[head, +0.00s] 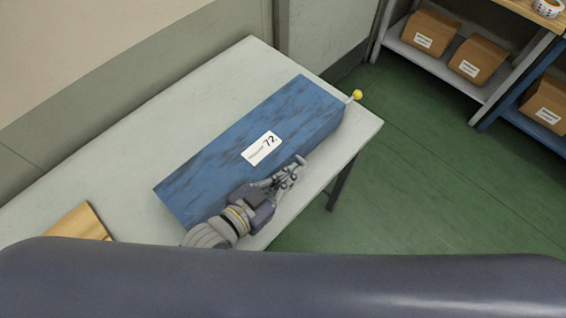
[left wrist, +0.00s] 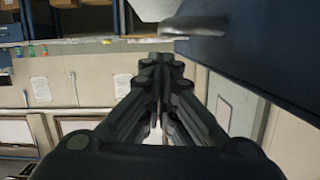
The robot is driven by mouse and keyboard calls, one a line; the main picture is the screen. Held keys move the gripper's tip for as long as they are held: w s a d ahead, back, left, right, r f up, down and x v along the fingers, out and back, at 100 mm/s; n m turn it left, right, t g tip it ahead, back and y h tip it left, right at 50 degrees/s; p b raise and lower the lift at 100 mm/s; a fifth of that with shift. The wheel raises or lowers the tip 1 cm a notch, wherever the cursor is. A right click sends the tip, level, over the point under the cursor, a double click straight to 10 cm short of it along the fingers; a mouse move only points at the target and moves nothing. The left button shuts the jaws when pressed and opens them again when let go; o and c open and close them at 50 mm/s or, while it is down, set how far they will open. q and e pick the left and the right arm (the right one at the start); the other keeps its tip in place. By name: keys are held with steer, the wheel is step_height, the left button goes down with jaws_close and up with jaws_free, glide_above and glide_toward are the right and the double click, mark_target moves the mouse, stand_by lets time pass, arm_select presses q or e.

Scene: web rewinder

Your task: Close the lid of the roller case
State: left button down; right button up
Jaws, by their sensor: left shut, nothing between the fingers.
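The blue roller case (head: 225,155) lies on the grey table, long side running from lower left to upper right. Its flat, scuffed blue top carries a white label with "72" (head: 262,148). From above I see no open gap, but the near side is partly hidden by my arm. My left gripper (head: 299,163) is at the case's near long side, shut and empty. In the left wrist view the closed fingers (left wrist: 163,68) are beside a dark blue surface (left wrist: 255,45) with a grey rounded piece (left wrist: 195,27) at its edge. My right gripper is not in view.
A yellow knob (head: 357,95) on a rod sticks out at the case's far right end. A wooden piece (head: 78,224) lies at the table's left. The grey table (head: 165,127) is clear behind the case. Shelves with cardboard boxes (head: 430,32) stand at upper right.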

arm_select(q)
steer(key=shift+s+d+f, duration=0.15)
steer(key=shift+f, duration=0.6)
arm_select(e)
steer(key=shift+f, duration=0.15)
arm_select(q)
steer(key=shift+f, duration=0.1)
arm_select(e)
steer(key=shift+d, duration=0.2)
